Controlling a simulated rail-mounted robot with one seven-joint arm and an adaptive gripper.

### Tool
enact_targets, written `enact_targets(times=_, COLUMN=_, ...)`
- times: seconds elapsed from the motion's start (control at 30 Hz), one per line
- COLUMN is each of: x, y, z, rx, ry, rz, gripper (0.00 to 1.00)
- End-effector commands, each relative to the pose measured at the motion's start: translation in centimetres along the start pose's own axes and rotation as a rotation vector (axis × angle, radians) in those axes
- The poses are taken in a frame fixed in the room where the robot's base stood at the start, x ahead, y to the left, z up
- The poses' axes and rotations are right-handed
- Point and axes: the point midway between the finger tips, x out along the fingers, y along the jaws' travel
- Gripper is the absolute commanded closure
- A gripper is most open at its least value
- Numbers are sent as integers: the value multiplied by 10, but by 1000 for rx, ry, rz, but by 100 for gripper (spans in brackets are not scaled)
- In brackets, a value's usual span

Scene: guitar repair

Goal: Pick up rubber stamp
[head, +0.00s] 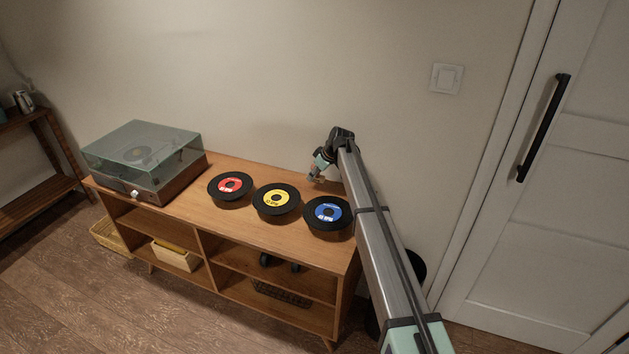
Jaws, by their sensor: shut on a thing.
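My gripper (317,172) is at the back right of the wooden cabinet top, close to the wall and behind the yellow-label and blue-label records. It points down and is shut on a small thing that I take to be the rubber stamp. The stamp is small and mostly hidden by the fingers, so its shape is not clear. I cannot tell whether it touches the cabinet top.
Records with red (230,186), yellow (276,199) and blue (328,213) labels lie in a row on the wooden cabinet (230,233). A turntable (147,161) with a clear lid stands at the left. The wall is close behind; a white door (545,230) is at the right.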

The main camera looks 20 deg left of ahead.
Motion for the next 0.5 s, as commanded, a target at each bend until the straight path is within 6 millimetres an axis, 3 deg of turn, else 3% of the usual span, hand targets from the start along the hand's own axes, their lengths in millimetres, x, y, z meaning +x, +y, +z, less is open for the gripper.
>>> enact_targets(times=0.5, x=-109, y=1, z=-64, rx=-1, ry=2, rz=1, gripper=96)
